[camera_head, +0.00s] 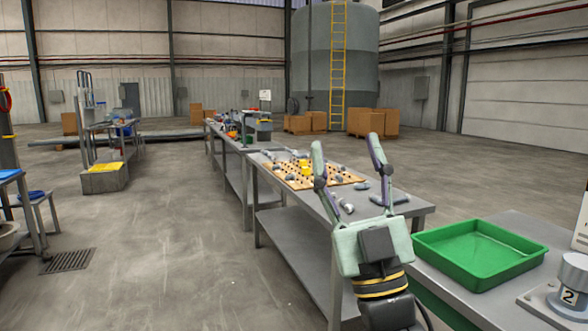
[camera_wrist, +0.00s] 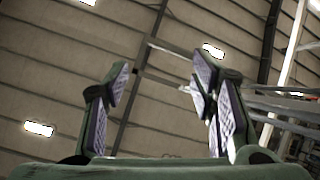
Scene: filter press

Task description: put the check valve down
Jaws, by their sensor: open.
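My gripper (camera_head: 346,148) is raised with its fingers pointing up and spread apart, in front of the grey workbench in the head view. In the wrist view my gripper (camera_wrist: 160,78) has nothing between its fingers, only wall and ceiling behind. I cannot pick out the check valve for certain. Small grey metal parts (camera_head: 345,206) lie on the near end of the workbench (camera_head: 408,211), partly behind my gripper, too small to identify.
A wooden board with several pegs and parts (camera_head: 290,180) lies on the workbench. A green tray (camera_head: 478,253) stands on the near right table, beside a grey fixture marked 2 (camera_head: 568,296). Open floor (camera_head: 180,250) lies to the left.

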